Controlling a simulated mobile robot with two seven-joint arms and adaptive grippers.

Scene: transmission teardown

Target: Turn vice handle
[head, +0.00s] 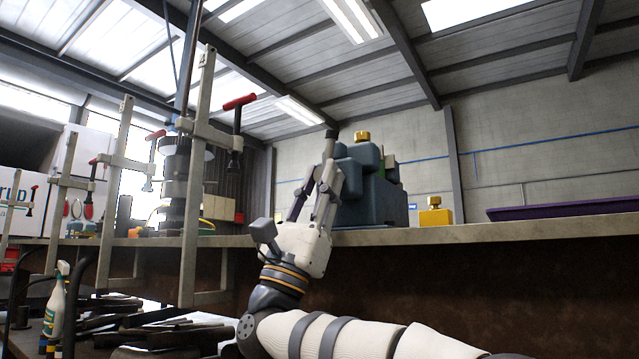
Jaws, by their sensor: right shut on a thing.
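A blue vice (372,190) stands on the bench, right of centre in the head view. My right gripper (328,165) comes up from below and stands at the vice's left side, its fingers pointing up. It is shut on the vice handle, which is mostly hidden by the fingers; a dark end (331,134) shows just above the fingertips. How far the handle is turned cannot be told. My left gripper is not in view.
The bench edge (480,234) runs across behind my right arm. A yellow block (435,213) and a purple tray (560,208) lie to the right. Tall bar clamps (197,180) with red handles stand at left. A spray bottle (55,303) is at lower left.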

